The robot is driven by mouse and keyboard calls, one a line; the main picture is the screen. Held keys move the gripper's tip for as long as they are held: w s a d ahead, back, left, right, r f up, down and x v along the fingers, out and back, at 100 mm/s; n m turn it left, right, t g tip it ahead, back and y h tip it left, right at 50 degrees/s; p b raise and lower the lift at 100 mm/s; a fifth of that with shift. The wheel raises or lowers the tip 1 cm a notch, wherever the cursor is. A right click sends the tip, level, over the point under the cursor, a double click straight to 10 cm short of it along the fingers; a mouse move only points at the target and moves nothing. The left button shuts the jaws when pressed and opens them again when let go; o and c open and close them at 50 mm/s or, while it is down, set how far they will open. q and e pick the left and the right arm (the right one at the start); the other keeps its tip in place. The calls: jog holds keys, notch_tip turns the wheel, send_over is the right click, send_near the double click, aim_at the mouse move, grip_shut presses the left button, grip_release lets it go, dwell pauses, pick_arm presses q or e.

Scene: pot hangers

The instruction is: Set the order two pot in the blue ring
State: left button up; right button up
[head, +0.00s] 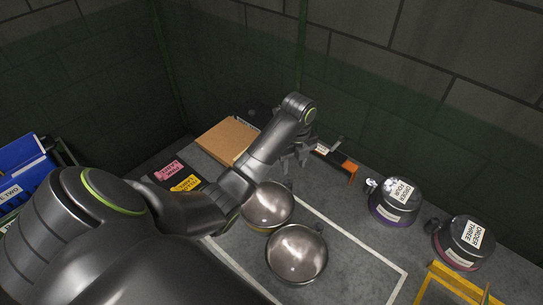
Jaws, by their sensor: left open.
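My left gripper (295,158) is open and points down above the grey worktop, just behind two shiny open metal bowls or pots. The nearer metal pot (297,254) and the farther metal pot (268,207) show no readable order label. My left arm partly covers the farther one. I see no pot that reads order two and no blue ring; my arm hides much of the left and front. My right gripper is not in view.
Lidded pots marked order four (394,202) and order three (462,243) stand at the right. An orange bracket (351,170) is right of my gripper. A yellow frame (455,286) is lower right, a cardboard box (226,142) behind, a blue bin (22,166) far left.

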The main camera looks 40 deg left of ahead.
aim_at(288, 193)
pick_arm(q)
notch_tip(288, 193, down, 7)
jog(key=b, duration=0.5)
jog(key=shift+a+b, duration=0.1)
jog(key=shift+b, duration=0.25)
notch_tip(288, 193, down, 4)
jog(key=shift+s+a+r+p, duration=0.15)
jog(key=shift+r+p, duration=0.1)
jog(key=shift+p, duration=0.45)
jog(key=shift+f, duration=0.5)
jog(key=f, duration=0.1)
jog(key=f+p, duration=0.1)
jog(key=f, duration=0.2)
jog(key=shift+a+f+p, duration=0.2)
jog(key=shift+a+p, duration=0.05)
jog(key=shift+p, duration=0.05)
jog(key=shift+f, duration=0.45)
grip_shut()
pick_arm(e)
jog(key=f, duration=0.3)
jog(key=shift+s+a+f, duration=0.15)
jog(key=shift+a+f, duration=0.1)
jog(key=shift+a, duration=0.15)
pick_arm(q)
jog(key=shift+r, duration=0.1)
